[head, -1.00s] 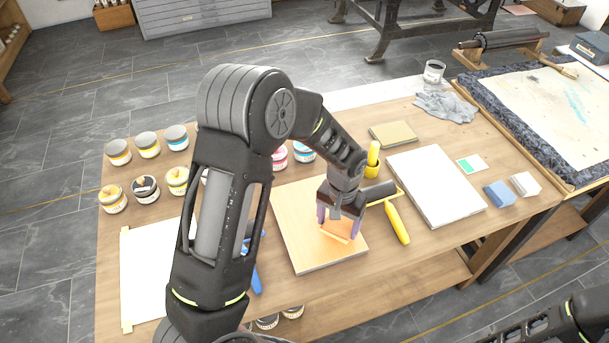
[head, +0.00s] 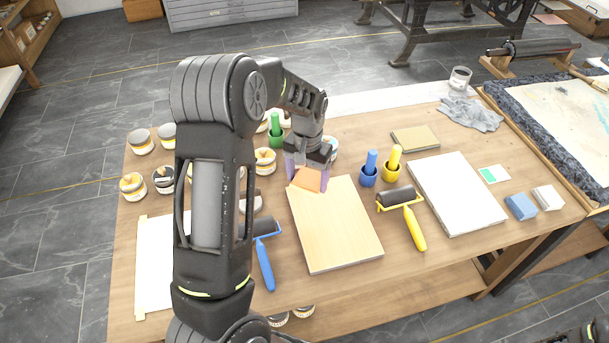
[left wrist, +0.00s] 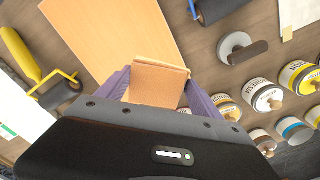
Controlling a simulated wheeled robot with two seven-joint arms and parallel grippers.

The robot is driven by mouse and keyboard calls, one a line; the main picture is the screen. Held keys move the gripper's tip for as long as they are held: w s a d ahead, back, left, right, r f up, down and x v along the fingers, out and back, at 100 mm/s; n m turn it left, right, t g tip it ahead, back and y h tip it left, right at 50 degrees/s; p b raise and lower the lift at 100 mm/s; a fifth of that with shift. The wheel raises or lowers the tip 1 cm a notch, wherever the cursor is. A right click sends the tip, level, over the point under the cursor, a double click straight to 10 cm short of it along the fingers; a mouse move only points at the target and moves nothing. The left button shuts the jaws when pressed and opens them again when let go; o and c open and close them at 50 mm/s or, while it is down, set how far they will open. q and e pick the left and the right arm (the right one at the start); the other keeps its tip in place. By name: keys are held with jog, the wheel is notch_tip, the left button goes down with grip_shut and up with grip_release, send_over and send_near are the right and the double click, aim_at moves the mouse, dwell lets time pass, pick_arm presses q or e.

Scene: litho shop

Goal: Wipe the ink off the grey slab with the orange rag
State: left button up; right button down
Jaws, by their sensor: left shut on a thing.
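The orange rag (head: 307,179) is a small folded pad held between the purple fingers of my left gripper (head: 308,184). The gripper is shut on it, and the rag also shows in the left wrist view (left wrist: 158,84). Below is a flat slab (head: 335,235), which looks tan like wood rather than grey, with a greyish edge. The rag is over the slab's far left end; I cannot tell whether it touches. I see no clear ink mark on the bare part of the slab (left wrist: 112,32); the part under the rag and gripper is hidden.
A blue roller (head: 264,262) lies left of the slab, a yellow roller (head: 414,228) right of it. Several ink tins (head: 133,186) stand at left. A white slab (head: 457,193) lies farther right.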

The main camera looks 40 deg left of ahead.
pick_arm(q)
jog(key=shift+a+r, duration=0.2)
jog(key=shift+a, duration=0.25)
